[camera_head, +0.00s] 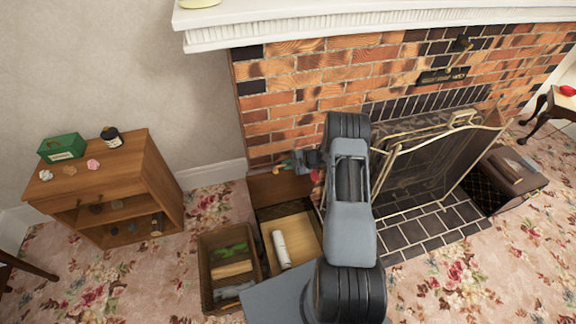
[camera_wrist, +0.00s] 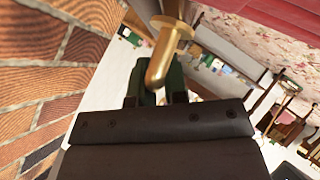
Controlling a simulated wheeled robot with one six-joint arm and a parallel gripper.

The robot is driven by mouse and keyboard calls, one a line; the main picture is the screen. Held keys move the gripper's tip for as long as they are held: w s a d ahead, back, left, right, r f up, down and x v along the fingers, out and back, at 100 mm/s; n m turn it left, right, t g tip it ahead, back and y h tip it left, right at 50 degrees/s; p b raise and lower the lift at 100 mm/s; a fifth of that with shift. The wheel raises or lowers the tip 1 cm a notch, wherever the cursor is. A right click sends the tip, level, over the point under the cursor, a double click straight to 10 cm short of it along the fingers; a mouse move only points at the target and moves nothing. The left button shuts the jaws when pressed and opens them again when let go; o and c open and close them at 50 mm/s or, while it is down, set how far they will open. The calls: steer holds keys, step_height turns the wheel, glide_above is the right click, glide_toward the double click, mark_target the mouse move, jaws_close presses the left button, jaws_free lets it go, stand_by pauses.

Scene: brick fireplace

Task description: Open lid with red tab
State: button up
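An open box (camera_head: 262,214) stands on the floor left of the hearth. A brown panel (camera_head: 268,186), seemingly its lid, stands raised at its back against the brick wall. A small red tab (camera_head: 314,176) shows at the panel's upper right, beside my arm. My gripper (camera_head: 287,164) is at the panel's top edge, close to the bricks. In the wrist view, its dark green fingers (camera_wrist: 157,84) are apart, and a brass rod (camera_wrist: 165,52) overlaps the gap between them. I cannot tell whether they grip it. My arm hides the box's right side.
A white roll (camera_head: 280,249) lies in the box. A wicker basket (camera_head: 203,271) stands to its left. A wooden cabinet (camera_head: 152,165) is further left, with carpet between. A brass-framed fire screen (camera_head: 425,165) and another box (camera_head: 512,175) are right of my arm.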

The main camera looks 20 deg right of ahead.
steer(key=o, duration=0.4)
steer(key=v, duration=1.4)
steer(key=shift+w+n, duration=0.1)
steer(key=shift+n, duration=0.2)
